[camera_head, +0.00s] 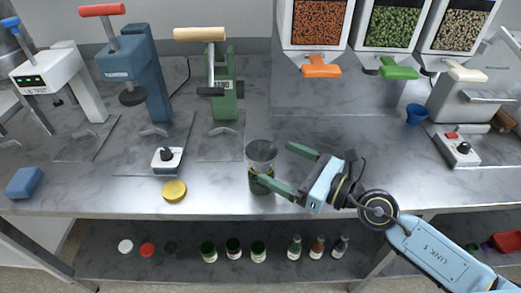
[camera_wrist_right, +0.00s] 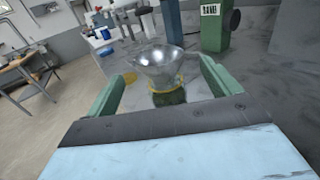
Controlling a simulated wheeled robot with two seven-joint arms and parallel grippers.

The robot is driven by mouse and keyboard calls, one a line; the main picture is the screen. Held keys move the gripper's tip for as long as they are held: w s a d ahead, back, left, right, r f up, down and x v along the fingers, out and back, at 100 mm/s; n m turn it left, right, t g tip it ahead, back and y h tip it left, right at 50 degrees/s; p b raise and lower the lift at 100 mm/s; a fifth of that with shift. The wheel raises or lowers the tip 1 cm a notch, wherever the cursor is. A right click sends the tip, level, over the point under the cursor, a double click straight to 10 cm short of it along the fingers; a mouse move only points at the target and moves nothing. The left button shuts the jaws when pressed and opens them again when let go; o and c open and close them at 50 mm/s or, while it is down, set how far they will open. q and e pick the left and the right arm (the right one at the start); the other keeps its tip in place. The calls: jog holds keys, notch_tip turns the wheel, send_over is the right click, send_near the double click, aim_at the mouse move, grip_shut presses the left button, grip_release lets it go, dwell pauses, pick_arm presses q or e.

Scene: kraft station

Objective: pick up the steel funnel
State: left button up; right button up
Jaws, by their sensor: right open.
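The steel funnel (camera_head: 261,151) is a shiny grey cone, wide mouth up. It sits upright on top of a dark green jar (camera_head: 260,181) near the front edge of the counter. In the right wrist view the funnel (camera_wrist_right: 159,66) is ahead of and between the fingers, with the jar (camera_wrist_right: 170,97) below it. My right gripper (camera_head: 284,167) is open, its green fingers pointing left towards the funnel and jar. One fingertip overlaps the jar in the head view; I cannot tell whether it touches. The right gripper (camera_wrist_right: 158,82) holds nothing. My left gripper is not in view.
A yellow lid (camera_head: 174,190) and a small scale (camera_head: 167,160) lie to the left. A green press (camera_head: 224,90) stands behind. Bean dispensers (camera_head: 318,25) are at the back right. Several bottles stand on the shelf below.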

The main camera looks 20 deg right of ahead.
aim_at(254, 147)
jog(key=x, duration=0.1)
jog(key=p+x, duration=0.1)
jog(key=x, duration=0.2)
jog(key=shift+w+r, duration=0.15)
jog(key=shift+r, duration=0.25)
jog(key=x, duration=0.2)
jog(key=shift+w+a+p, duration=0.25)
jog(key=shift+p, duration=0.1)
jog(key=shift+w+a, duration=0.15)
jog(key=shift+w, duration=0.1)
jog(key=c, duration=1.1)
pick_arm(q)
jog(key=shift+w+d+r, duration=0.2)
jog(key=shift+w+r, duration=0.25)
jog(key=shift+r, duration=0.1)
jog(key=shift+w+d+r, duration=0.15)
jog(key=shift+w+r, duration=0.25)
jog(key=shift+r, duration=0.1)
